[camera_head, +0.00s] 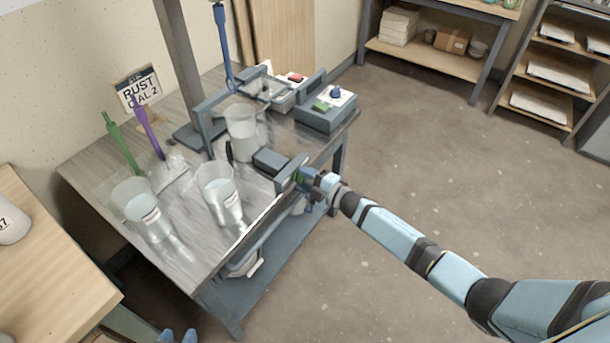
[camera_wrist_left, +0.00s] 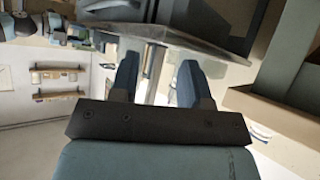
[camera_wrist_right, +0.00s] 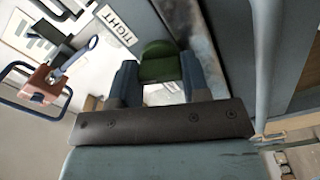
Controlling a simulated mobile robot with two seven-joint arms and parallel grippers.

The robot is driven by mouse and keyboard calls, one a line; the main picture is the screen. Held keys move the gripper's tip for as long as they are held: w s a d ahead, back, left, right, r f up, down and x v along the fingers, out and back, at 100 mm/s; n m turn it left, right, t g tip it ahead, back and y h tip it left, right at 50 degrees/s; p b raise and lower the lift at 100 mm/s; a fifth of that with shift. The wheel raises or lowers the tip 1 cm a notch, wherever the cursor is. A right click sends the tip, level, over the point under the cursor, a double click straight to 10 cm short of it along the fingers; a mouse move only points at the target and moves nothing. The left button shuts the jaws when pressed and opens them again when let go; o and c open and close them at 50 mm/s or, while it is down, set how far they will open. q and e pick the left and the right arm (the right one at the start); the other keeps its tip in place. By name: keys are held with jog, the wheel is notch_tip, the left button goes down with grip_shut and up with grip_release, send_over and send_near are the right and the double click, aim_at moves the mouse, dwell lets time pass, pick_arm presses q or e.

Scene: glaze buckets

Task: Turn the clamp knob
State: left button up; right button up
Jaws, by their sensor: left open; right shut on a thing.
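The clamp (camera_head: 271,161) stands at the near right edge of the metal bench, its dark pad beside a clear bucket (camera_head: 242,140). Its green knob (camera_wrist_right: 160,62) sits between the fingers of my right gripper (camera_wrist_right: 162,85) in the right wrist view. A "TIGHT" label (camera_wrist_right: 115,25) shows beside the knob. In the head view my right gripper (camera_head: 310,181) is shut on the knob and hides most of it.
Two more clear buckets (camera_head: 217,188) (camera_head: 138,205) stand on the bench, with green and purple-handled tools (camera_head: 148,130) behind them. A wooden table (camera_head: 50,255) is at the left. The floor at right is clear.

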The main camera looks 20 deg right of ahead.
jog(key=shift+m+p, duration=1.25)
jog(key=shift+m, duration=2.45)
jog(key=o, duration=0.9)
